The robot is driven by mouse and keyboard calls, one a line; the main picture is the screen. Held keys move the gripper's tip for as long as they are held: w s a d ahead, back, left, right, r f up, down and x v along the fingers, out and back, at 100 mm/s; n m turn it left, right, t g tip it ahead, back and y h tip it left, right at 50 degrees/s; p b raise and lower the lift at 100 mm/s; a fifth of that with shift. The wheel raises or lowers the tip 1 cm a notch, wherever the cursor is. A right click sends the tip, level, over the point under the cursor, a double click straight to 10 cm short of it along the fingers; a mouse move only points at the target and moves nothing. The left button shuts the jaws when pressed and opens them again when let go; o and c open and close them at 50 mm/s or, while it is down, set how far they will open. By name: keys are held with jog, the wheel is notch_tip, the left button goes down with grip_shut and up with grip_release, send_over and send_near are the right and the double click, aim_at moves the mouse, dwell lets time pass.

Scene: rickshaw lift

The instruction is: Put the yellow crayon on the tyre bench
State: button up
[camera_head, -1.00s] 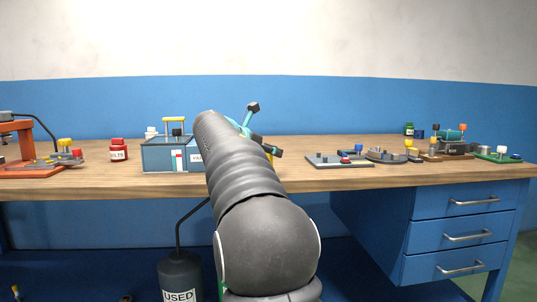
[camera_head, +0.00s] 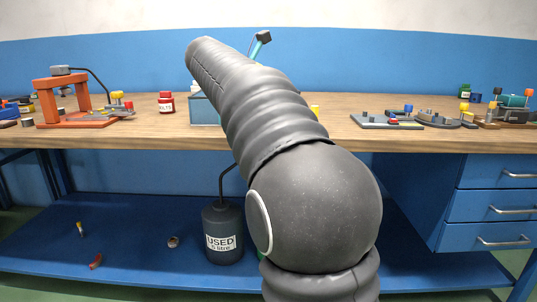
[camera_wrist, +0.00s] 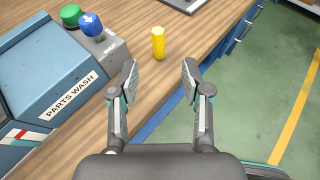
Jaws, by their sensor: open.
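The yellow crayon (camera_wrist: 158,43) stands upright on the wooden bench top near its front edge in the wrist view. Part of a yellow thing (camera_head: 315,111), probably the crayon, shows beside my arm in the head view. My gripper (camera_wrist: 159,64) is open and empty, with the crayon just ahead of the gap between its fingertips and apart from them. In the head view my arm hides the gripper's fingers. I cannot tell which of the stations is the tyre bench.
A blue parts-wash box (camera_wrist: 50,75) with green and blue knobs stands left of the crayon. An orange press (camera_head: 75,100) and a red jar (camera_head: 166,103) are farther left. A grey plate (camera_head: 385,121) with small parts lies right. The used-oil can (camera_head: 222,225) stands below.

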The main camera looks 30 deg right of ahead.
jog(key=s+a+f+m+t+y, duration=0.2)
jog(key=s+a+f+m+y, duration=0.5)
jog(key=s+a+f, duration=0.6)
notch_tip(320, 180, down, 4)
jog(key=s+m, duration=0.1)
jog(key=m, duration=0.1)
jog(key=shift+s+a+r+m+y, duration=0.2)
jog(key=shift+r+m+y, duration=0.05)
jog(key=shift+m+y, duration=0.05)
jog(key=shift+o, duration=0.6)
jog(key=s+a+f+m+t+y, duration=0.1)
jog(key=s+a+f+m+y, duration=0.4)
jog(key=s+a+f+m, duration=0.5)
notch_tip(320, 180, down, 5)
jog(key=s, duration=0.2)
jog(key=shift+s+a+r, duration=0.2)
jog(key=shift+s+a, duration=0.15)
jog(key=shift+s+a+f+m+y, duration=0.2)
jog(key=shift+a+f+m+y, duration=0.05)
jog(key=shift+f+m+y, duration=0.1)
jog(key=shift+c, duration=1.2)
